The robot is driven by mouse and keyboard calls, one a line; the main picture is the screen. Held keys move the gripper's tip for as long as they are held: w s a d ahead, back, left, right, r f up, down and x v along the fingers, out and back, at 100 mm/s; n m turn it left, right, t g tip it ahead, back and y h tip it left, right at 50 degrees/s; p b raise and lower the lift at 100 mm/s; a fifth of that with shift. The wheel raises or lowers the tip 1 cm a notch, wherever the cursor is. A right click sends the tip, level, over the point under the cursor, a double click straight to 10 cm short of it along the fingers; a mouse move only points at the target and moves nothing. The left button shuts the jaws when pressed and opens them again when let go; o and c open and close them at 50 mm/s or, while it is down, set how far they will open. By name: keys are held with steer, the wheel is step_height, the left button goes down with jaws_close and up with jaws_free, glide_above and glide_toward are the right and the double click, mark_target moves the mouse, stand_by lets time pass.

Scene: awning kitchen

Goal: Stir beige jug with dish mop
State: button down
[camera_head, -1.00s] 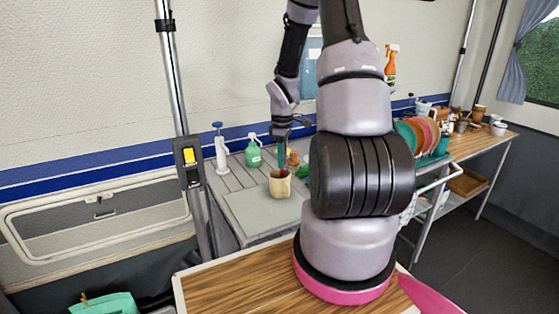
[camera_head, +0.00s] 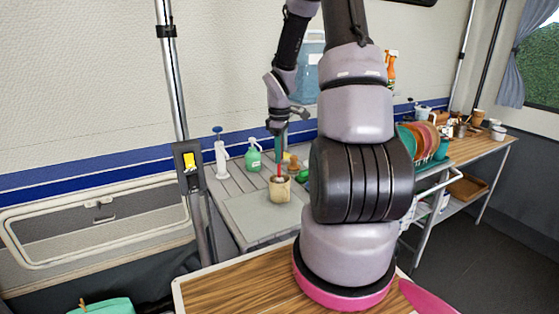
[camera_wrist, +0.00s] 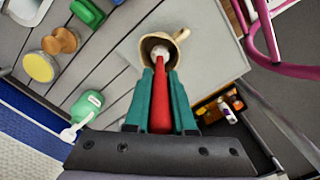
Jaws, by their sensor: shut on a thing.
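The beige jug (camera_head: 281,193) stands upright on the grey board on the counter. Its open mouth and handle show in the wrist view (camera_wrist: 178,38). The dish mop has a red handle (camera_wrist: 161,108) and a pale head; the head is at the jug's mouth, and how deep it reaches is hidden. My gripper (camera_wrist: 162,80), with teal fingers, is shut on the red handle above the jug. In the head view the mop (camera_head: 279,169) shows as a short red piece over the jug's rim.
A green soap bottle (camera_head: 253,156), a yellow-topped wooden brush (camera_wrist: 42,67) and a green brush (camera_wrist: 88,12) are on the slatted counter beside the board. A white pump (camera_head: 220,158) stands at left. Dishes (camera_head: 420,138) stand at right. The board (camera_head: 262,222) is clear in front of the jug.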

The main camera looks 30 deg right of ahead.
steer(key=shift+r, duration=2.3)
steer(key=shift+r, duration=2.4)
